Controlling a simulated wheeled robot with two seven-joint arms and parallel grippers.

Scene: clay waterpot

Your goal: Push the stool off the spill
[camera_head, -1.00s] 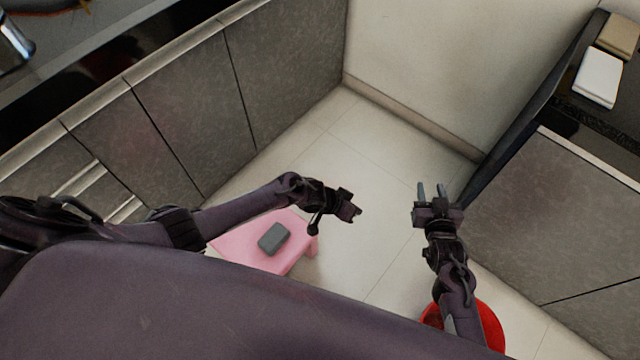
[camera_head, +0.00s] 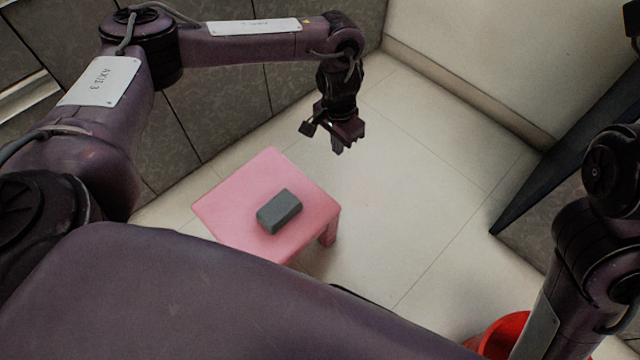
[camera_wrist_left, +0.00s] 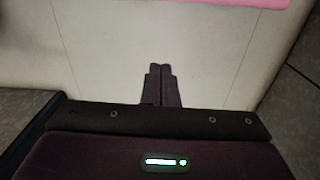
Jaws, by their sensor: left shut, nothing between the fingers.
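The pink stool (camera_head: 235,200) stands on the floor left of the middle in the head view, with a grey block (camera_head: 280,211) on its seat. My left gripper (camera_head: 340,146) is shut and empty. It points down above the floor, beyond the stool and a little to its right, apart from it. In the left wrist view the shut fingers (camera_wrist_left: 161,72) are at the middle, and an edge of the pink stool (camera_wrist_left: 262,3) shows at the top right. No spill can be made out; my body hides part of the floor by the stool. My right arm shows at the right, but its gripper is out of view.
A red bucket-like container (camera_head: 503,335) stands at the bottom right, partly behind my right arm. Grey cabinets (camera_head: 225,120) line the left side and a pale wall (camera_head: 470,60) closes the back. The tiled floor (camera_head: 415,190) right of the stool is clear.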

